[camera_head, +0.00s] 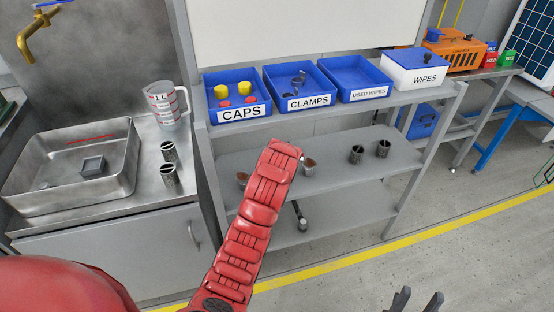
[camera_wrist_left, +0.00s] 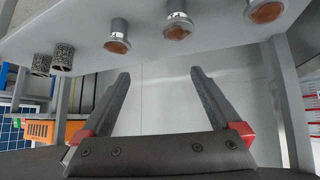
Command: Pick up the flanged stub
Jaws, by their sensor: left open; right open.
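Several short metal stubs stand upright on the middle shelf. Two dark, textured ones (camera_head: 357,154) are at the right, and a shiny one with a brown-orange top (camera_head: 309,167) stands right of my left arm. Another brown-topped one (camera_head: 243,179) is partly behind that arm. The left wrist view, which looks upside down, shows the textured pair (camera_wrist_left: 52,60) and three shiny stubs (camera_wrist_left: 178,26). I cannot tell which is the flanged stub. My left gripper (camera_wrist_left: 160,82) is open and empty, apart from the stubs; my arm hides it in the head view. My right gripper (camera_head: 418,298) is open and empty over the floor.
Blue caps (camera_head: 238,94), clamps (camera_head: 298,87) and used-wipes (camera_head: 355,78) bins and a wipes box (camera_head: 416,69) stand above the stubs' shelf. The lower shelf (camera_head: 335,217) holds one small part. Left, a counter has a metal tray (camera_head: 123,174), jug (camera_head: 165,104) and two cylinders (camera_head: 170,175).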

